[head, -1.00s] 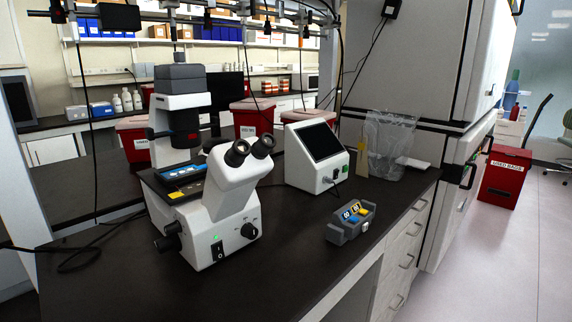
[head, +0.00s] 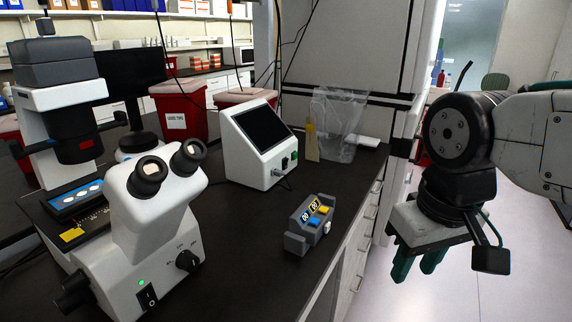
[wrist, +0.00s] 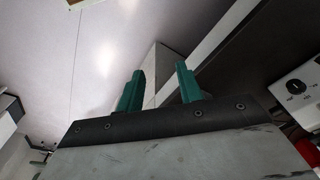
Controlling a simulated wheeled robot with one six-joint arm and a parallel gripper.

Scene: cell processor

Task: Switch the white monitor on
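The white monitor (head: 243,155) is a box with a slanted dark screen (head: 262,127), standing on the black bench in the middle of the head view. A small green switch (head: 294,156) and a round metal connector with a cable show on its right side face. My gripper (head: 416,268) is at the right of the head view, pointing down beyond the bench's right edge, well apart from the monitor. Its two green fingers stand apart with nothing between them, as the wrist view (wrist: 160,84) shows.
A white microscope (head: 150,220) fills the bench's left front. A small grey device (head: 297,243) with blue and yellow buttons sits right of centre. A clear bag (head: 338,125) stands behind the monitor's right. Bare bench lies between microscope and grey device.

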